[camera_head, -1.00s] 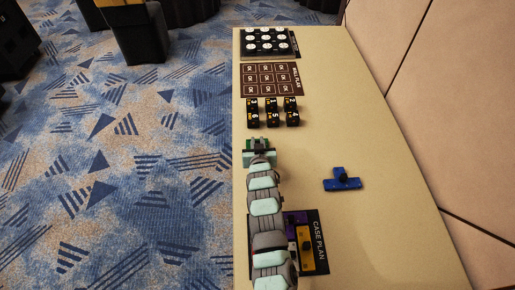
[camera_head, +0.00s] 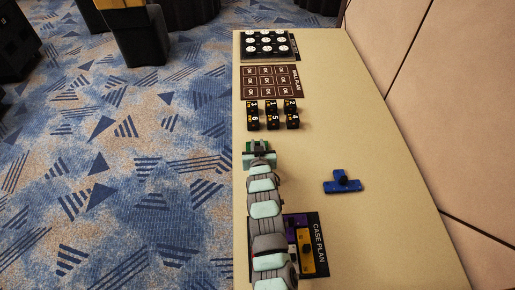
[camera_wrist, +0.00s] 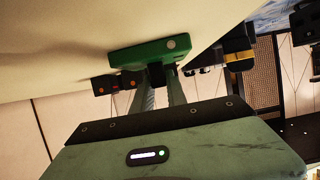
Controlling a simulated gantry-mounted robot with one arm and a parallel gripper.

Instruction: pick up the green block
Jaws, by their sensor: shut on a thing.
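The green block (camera_wrist: 150,52) is a flat bar with a black knob and a light round spot, near the top middle of the wrist view. My gripper (camera_wrist: 158,80) is shut on the block's black knob, its two fingers on either side of it. In the head view the green block (camera_head: 248,160) is at the table's left edge, partly hidden by my gripper (camera_head: 259,147). I cannot tell whether the block touches the table.
Several black numbered blocks (camera_head: 272,115) stand just beyond on the table (camera_head: 390,225). Farther back are a brown wall plan mat (camera_head: 271,82) and a tray with white discs (camera_head: 268,45). A blue T-shaped block (camera_head: 343,182) lies right, beside clear space. The case plan mat (camera_head: 319,245) holds purple and orange blocks.

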